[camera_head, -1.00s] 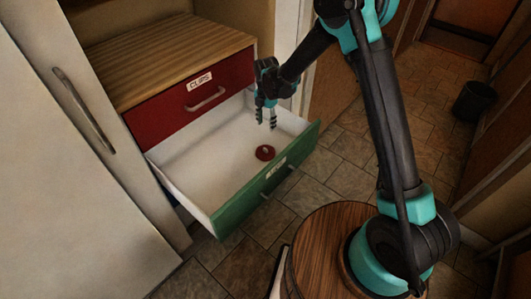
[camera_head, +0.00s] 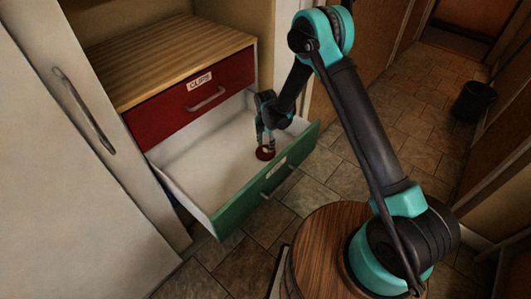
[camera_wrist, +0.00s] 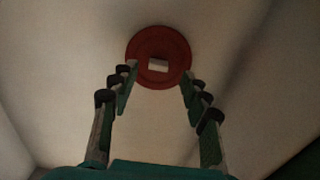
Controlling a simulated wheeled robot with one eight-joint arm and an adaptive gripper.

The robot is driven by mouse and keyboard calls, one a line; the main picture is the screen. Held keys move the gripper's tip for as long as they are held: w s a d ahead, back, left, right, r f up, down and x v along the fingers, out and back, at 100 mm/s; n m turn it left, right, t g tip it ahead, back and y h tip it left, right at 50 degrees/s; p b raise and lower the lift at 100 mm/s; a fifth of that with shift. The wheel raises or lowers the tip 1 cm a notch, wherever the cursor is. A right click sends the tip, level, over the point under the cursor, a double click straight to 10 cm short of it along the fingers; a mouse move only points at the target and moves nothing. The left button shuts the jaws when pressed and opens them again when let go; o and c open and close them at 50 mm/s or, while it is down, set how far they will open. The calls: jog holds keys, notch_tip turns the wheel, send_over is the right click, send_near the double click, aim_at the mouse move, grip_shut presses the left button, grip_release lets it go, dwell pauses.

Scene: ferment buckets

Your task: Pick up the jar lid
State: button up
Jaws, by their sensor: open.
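The jar lid (camera_head: 265,154) is a small dark red disc lying on the white floor of the open green-fronted drawer (camera_head: 225,213). In the wrist view the lid (camera_wrist: 158,42) shows a pale square knob at its middle. My gripper (camera_head: 265,143) reaches down into the drawer just over the lid and covers part of it in the head view. In the wrist view my gripper (camera_wrist: 157,78) is open, with one finger to each side of the lid's near edge. I cannot tell whether the fingertips touch the lid.
The drawer's walls stand around my gripper. A pale door (camera_head: 60,190) stands at left. A round wooden top (camera_head: 320,250) is in front, and a dark bin (camera_head: 474,101) stands far right.

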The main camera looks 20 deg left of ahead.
aim_at(265, 151)
jog(key=shift+w+a+f, duration=0.1)
jog(key=shift+w+f, duration=0.05)
jog(key=shift+f, duration=1.5)
jog(key=c, duration=1)
jog(key=shift+o, duration=0.2)
jog(key=shift+r, duration=0.1)
